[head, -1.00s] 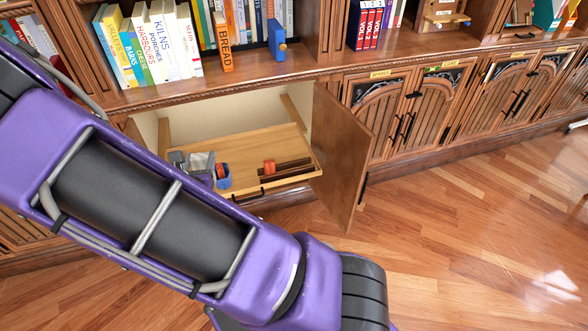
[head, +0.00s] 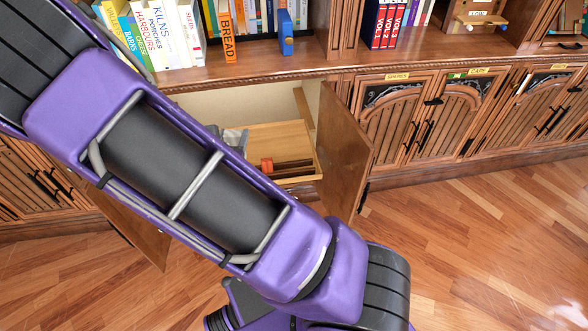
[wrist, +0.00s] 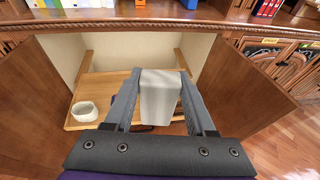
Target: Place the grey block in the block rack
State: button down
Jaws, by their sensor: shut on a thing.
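My gripper (wrist: 160,82) is shut on the light grey block (wrist: 160,100), held upright between its two grey fingers in the wrist view. In the head view the block and fingers show only in part above my purple arm, over the left of the pull-out wooden tray (head: 262,133). A dark brown slotted piece, which looks like the block rack (head: 296,164), lies on the tray, right of the held block. A small orange-red block (head: 267,164) is at its left end. In the wrist view the held block and gripper hide most of the rack.
The tray sits in an open cupboard, with a door on each side; the right door (head: 343,150) stands close to the tray. A white round cup (wrist: 85,111) stands on the tray's left. A shelf edge (head: 250,73) with books runs above. The floor at right is clear.

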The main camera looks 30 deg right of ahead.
aim_at(309, 169)
jog(key=l, duration=1.35)
jog(key=i, duration=0.05)
